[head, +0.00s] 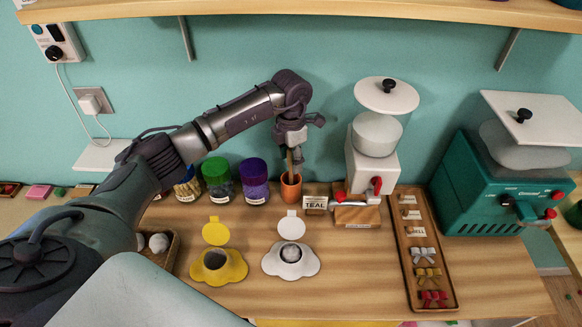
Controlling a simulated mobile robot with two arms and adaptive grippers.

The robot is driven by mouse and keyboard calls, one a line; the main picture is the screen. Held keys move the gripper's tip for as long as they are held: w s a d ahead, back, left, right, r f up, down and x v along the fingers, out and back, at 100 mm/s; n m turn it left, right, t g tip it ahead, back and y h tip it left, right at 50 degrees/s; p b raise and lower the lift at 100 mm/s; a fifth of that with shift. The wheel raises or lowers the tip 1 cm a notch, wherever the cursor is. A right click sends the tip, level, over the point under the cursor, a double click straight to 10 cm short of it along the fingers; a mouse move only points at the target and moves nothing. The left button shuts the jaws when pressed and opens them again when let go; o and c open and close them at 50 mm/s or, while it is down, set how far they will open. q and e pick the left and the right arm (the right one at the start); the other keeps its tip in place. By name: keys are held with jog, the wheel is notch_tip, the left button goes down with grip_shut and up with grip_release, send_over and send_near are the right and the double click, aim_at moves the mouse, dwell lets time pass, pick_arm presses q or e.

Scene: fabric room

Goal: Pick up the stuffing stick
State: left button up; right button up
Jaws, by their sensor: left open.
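A thin wooden stick (290,164), which looks like the stuffing stick, stands upright in a small orange-brown cup (291,189) near the back of the counter. My left gripper (295,158) points down right over the cup, with its fingers open around or beside the stick's upper part. I cannot tell whether they touch it. The cup hides the stick's lower end. My right gripper is out of view.
Lidded jars (218,178) stand left of the cup. Yellow (231,266) and white (272,262) flower-shaped pieces lie in front. A teal machine (465,185) and wooden tray (412,295) are farther right.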

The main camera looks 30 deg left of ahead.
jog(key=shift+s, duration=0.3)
pick_arm(q)
jog(key=shift+c, duration=0.9)
grip_shut()
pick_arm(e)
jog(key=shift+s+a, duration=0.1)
